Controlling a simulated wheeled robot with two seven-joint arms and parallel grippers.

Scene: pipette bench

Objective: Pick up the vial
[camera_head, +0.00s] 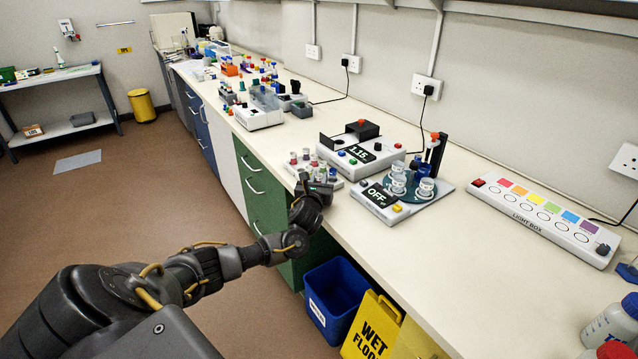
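Several small vials (306,154) with dark red or grey caps stand in a pale rack (291,168) near the front edge of the bench. Which one is the vial of the task I cannot tell. My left gripper (318,182) is at the front edge of this rack, close to the nearest vials, and hides part of it. Its fingers are dark and small here, so I cannot tell whether they are open or hold anything. My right gripper is out of view.
A device reading "OFF" (378,197) with jars stands right of the rack, and one reading "1.15" (358,153) behind it. A light box (545,219) lies further right. A blue bin (336,296) and yellow wet-floor sign (371,327) stand below. The bench front between them is clear.

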